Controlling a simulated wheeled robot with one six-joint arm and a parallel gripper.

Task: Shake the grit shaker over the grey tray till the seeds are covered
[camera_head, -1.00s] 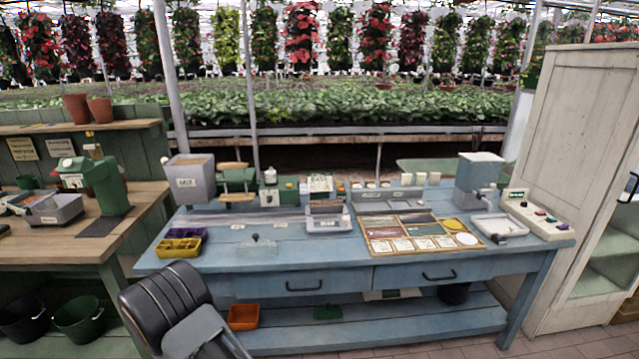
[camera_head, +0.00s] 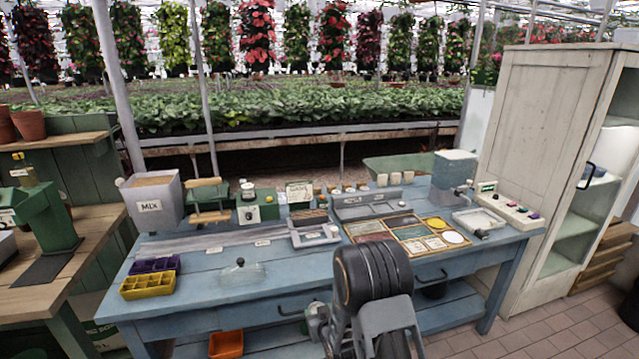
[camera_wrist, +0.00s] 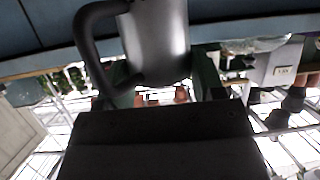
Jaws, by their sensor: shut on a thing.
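In the wrist view, my gripper (camera_wrist: 160,95) is shut on a grey metal cup-like vessel with a dark loop handle, which I take for the grit shaker (camera_wrist: 160,45). Its top is cut off by the frame edge, and whether grit is inside cannot be seen. In the head view my arm rises in front of the blue bench and the jaws cannot be made out. A grey tray (camera_head: 316,232) sits mid-bench, left of the framed board. A paler grey tray (camera_head: 478,219) lies at the right end. Seeds are too small to make out.
The blue bench (camera_head: 200,262) also holds a MIX bin (camera_head: 152,200), yellow (camera_head: 148,284) and purple trays, a clear lidded dish (camera_head: 241,272) and a framed board of samples (camera_head: 405,236). A cabinet (camera_head: 535,140) stands right. The front left of the bench top has bare room.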

